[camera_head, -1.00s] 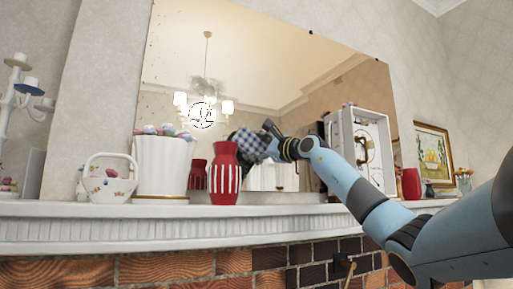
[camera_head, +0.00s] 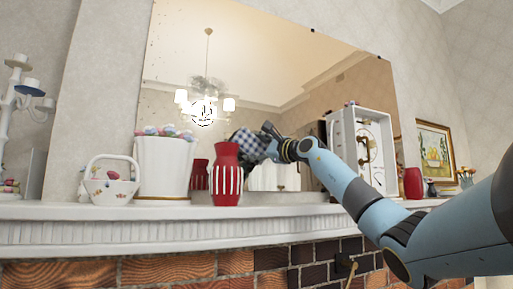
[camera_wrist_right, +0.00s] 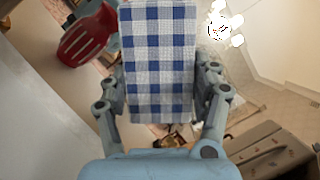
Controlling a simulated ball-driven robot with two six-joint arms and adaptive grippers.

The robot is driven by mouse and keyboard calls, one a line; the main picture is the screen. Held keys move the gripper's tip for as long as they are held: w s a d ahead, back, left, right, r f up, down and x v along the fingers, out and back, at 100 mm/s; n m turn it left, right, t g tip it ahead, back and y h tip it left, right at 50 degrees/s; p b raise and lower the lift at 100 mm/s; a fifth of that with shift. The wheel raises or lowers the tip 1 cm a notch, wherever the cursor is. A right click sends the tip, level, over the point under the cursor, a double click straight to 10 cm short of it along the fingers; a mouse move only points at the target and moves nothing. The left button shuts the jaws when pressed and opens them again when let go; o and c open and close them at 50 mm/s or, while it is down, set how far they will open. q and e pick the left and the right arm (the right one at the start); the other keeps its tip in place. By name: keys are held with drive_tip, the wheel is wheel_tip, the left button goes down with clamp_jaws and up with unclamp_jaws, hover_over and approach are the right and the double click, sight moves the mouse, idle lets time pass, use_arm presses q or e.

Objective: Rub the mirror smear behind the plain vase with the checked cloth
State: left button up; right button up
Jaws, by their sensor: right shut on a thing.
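My right gripper (camera_head: 272,143) is shut on the blue-and-white checked cloth (camera_head: 249,144). The cloth also fills the upper middle of the right wrist view (camera_wrist_right: 158,60), between both fingers. It is held in front of the mirror (camera_head: 290,75), above and right of the red striped vase (camera_head: 226,178); whether it touches the glass I cannot tell. A grey smudge (camera_head: 208,85) and a white scribbled mark (camera_head: 204,114) show on the mirror, up and left of the cloth. A plain red vase (camera_head: 413,183) stands far right, past the clock. My left gripper is not in view.
A white pot (camera_head: 163,170) and a floral basket (camera_head: 108,189) stand left on the white mantel (camera_head: 130,232). A white clock case (camera_head: 362,145) stands close to my right forearm. A framed picture (camera_head: 436,155) is at the right. Open air lies before the upper mirror.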

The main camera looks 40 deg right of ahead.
drive_tip(key=shift+w+d, duration=0.1)
drive_tip(key=shift+w, duration=0.15)
